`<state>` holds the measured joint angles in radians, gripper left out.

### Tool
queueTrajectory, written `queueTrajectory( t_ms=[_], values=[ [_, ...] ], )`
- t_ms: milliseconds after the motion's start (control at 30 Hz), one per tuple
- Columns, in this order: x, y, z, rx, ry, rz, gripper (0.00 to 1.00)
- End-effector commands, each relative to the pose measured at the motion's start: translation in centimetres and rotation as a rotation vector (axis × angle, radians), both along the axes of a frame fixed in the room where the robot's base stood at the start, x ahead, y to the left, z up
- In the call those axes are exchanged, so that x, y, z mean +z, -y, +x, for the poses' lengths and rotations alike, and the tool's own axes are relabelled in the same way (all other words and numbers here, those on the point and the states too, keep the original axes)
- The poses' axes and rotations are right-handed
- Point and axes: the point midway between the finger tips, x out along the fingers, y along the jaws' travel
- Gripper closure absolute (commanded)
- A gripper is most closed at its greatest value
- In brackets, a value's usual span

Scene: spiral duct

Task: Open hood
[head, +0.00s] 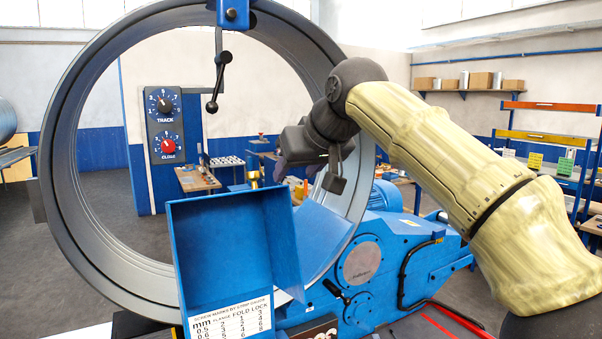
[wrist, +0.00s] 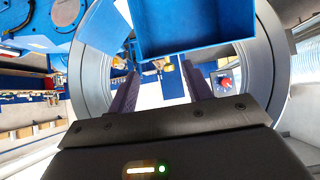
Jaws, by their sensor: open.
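The blue hood (head: 225,240) stands in front of the large metal ring in the head view, its flat front panel tilted and a blue side panel at its right. In the wrist view the blue hood (wrist: 195,30) fills the top middle as a box-like shape with a rim. My gripper (head: 290,150) is above and behind the hood's right side, inside the ring's opening, and partly hidden by its own dark body. In the wrist view my gripper (wrist: 159,72) has its two dark fingers apart with nothing held. The fingers look apart from the hood, though the exact gap is unclear.
The large metal ring (head: 60,150) surrounds the hood and my gripper. A brass-coloured part (head: 253,178) sits just behind the hood's top edge. A control panel with two dials (head: 166,124) hangs at left. A blue machine body (head: 400,255) stands at right.

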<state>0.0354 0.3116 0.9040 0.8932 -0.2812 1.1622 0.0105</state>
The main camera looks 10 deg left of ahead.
Motion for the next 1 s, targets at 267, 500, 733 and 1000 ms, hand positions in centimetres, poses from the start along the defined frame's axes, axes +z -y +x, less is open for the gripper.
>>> queueTrajectory(
  t_ms=[267,500,733,1000],
  values=[
    [1.1,0.9,-1.0,0.0,-0.001,-0.001,0.5],
    [0.9,0.8,-0.9,-0.001,-0.002,-0.002,0.66],
    [-4.2,0.9,-0.1,-0.025,-0.031,-0.059,1.0],
    [-18.2,4.3,1.4,-0.124,-0.134,-0.183,1.0]
  ],
)
